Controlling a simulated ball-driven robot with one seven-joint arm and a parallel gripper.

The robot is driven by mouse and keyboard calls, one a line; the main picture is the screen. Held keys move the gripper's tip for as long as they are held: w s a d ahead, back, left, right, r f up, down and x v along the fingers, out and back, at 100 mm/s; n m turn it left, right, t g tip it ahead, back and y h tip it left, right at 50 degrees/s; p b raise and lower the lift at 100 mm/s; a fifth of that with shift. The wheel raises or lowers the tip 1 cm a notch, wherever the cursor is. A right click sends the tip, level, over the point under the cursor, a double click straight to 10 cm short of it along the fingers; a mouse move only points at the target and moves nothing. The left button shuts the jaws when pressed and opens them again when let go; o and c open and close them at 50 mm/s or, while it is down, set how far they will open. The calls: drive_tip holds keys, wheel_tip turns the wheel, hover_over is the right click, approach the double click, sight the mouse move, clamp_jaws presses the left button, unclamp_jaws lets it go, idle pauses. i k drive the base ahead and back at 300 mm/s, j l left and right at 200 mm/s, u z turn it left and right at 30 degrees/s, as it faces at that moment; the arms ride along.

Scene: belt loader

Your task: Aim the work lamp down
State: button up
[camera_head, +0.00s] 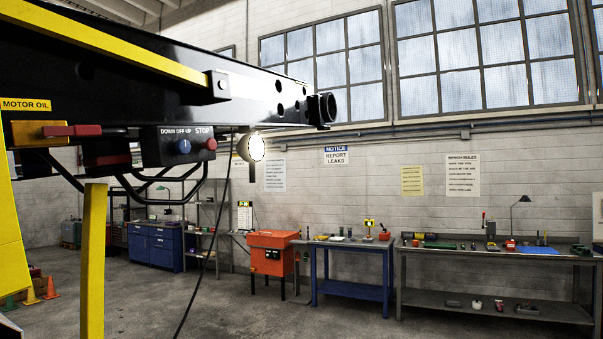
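The work lamp (251,148) hangs under the black boom of the belt loader (240,98), left of the picture's middle. It is lit, and its round bright face points sideways, roughly toward the camera and to the right. A short dark piece hangs just below it. A control box (180,146) with a blue knob marked DOWN OFF UP and a red STOP button sits under the boom, left of the lamp. My gripper is not in view.
A yellow post (94,262) stands close at the left, and a dark cable (207,255) hangs from near the lamp to the floor. An orange cabinet (271,262), a blue bench (350,290) and a grey workbench (490,298) line the back wall. The middle floor is clear.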

sight(250, 148)
drive_tip(key=i+l+z, duration=0.15)
drive_tip(key=i+l, duration=0.15)
drive_tip(key=i+l+z, duration=0.15)
drive_tip(key=i, duration=0.3)
drive_tip(key=i+l+z, duration=0.1)
drive_tip(key=i+l, duration=0.15)
drive_tip(key=i, duration=0.15)
drive_tip(key=i+l+z, duration=0.15)
drive_tip(key=i, duration=0.25)
